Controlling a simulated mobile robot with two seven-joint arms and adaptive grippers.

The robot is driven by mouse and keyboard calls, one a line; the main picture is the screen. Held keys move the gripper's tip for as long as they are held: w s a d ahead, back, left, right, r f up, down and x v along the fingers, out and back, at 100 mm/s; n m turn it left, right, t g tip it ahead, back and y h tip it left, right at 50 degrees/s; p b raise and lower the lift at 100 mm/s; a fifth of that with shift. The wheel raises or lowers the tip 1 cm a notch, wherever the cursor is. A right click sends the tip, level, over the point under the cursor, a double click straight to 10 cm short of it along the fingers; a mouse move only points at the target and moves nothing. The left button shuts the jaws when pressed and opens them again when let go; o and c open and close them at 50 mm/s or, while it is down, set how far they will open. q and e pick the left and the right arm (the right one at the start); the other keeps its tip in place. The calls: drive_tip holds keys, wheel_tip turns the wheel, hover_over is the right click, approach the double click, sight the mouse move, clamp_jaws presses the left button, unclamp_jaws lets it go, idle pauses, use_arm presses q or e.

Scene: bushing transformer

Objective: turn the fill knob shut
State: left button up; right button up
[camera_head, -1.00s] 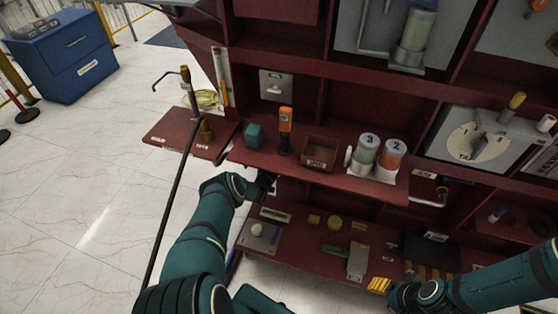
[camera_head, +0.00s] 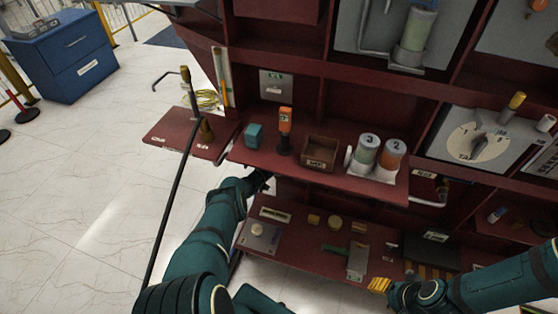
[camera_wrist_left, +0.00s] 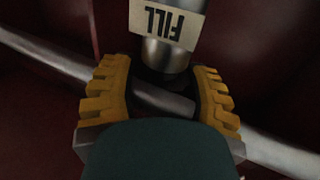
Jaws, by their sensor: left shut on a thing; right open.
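In the left wrist view, a pale label reading FILL (camera_wrist_left: 165,22) appears upside down. It is on a grey metal cylinder (camera_wrist_left: 165,55). A grey metal knob or lever part (camera_wrist_left: 165,98) lies below it, between the yellow ridged fingers of my left gripper (camera_wrist_left: 158,88), which is shut on it. Its exact shape and turn angle are partly hidden by my gripper. In the head view, my left gripper (camera_head: 263,177) is dark and mostly hidden under the edge of the middle shelf. My right gripper (camera_head: 380,286) is open and empty at the lower shelf's front, with yellow fingers.
The middle shelf (camera_head: 275,155) holds a teal block (camera_head: 254,134), an orange device (camera_head: 285,128), a brown bin (camera_head: 319,152) and canisters numbered 3 (camera_head: 366,153) and 2 (camera_head: 391,155). Small parts lie on the lower shelf. A pale pipe (camera_wrist_left: 45,52) runs behind my left fingers.

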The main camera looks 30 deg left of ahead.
use_arm(q)
drive_tip(key=o, duration=1.2)
drive_tip(key=shift+s, duration=0.15)
drive_tip(key=s, duration=0.4)
drive_tip(key=s+a, duration=0.1)
drive_tip(key=s, duration=0.2)
drive_tip(key=s+a, duration=0.1)
drive_tip(key=s, duration=0.3)
drive_tip(key=shift+s, duration=0.35)
